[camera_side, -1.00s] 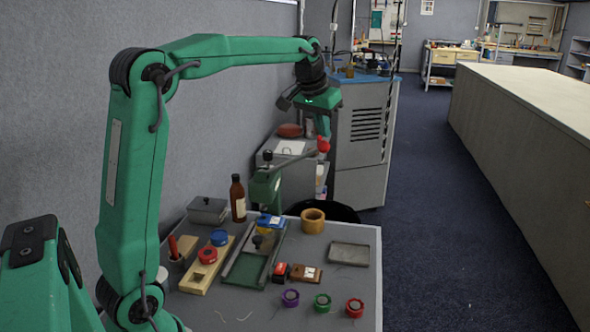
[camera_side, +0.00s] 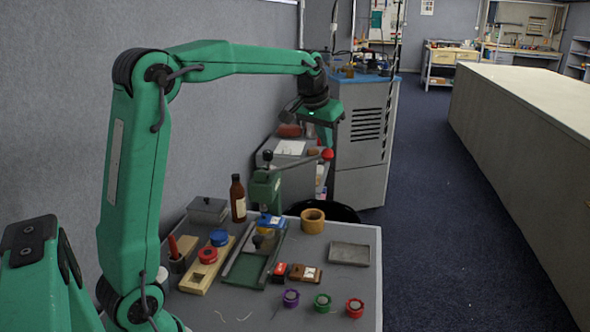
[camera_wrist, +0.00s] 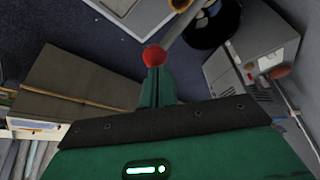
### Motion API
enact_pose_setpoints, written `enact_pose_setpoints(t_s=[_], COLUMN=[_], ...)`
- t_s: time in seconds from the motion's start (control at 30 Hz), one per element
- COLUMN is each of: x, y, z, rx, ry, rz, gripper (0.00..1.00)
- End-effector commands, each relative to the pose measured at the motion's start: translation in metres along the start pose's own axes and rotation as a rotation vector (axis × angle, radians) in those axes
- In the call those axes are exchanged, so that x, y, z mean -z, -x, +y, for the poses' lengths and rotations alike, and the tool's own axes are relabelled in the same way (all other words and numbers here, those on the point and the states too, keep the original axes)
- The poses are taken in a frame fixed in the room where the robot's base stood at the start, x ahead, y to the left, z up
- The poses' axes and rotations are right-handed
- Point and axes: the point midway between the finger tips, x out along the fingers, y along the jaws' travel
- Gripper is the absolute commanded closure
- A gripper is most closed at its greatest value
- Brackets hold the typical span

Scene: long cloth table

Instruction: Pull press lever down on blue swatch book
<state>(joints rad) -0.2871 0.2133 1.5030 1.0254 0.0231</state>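The press (camera_side: 265,190) is a green stand at the back of the table with a grey lever (camera_side: 298,161). The lever ends in a red knob (camera_side: 327,154) and slopes slightly up to the right. The blue swatch book (camera_side: 268,221) lies at the foot of the press, partly hidden by it. My gripper (camera_side: 328,143) points down with its fingertips at the top of the red knob. In the wrist view the fingers (camera_wrist: 156,78) look closed together, with the red knob (camera_wrist: 154,57) at their tips, not visibly between them. The lever (camera_wrist: 180,32) runs away to the upper right.
A brown bottle (camera_side: 238,199) and a grey box (camera_side: 207,210) stand left of the press. A wooden ring (camera_side: 313,220) and a grey tray (camera_side: 349,253) lie to its right. A grey cabinet (camera_side: 362,160) stands behind.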

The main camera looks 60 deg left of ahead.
Motion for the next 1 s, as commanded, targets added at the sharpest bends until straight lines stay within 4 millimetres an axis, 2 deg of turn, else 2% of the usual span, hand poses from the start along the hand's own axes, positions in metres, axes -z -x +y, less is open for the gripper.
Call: enact_pose_setpoints(t_s=[0.3, 1.0], x=[-0.004, -0.006], y=[-0.015, -0.024], z=[0.005, 0.007], rx=[-0.004, -0.005], ry=[0.0, 0.0], rz=[-0.005, -0.003], gripper=[1.0, 1.0])
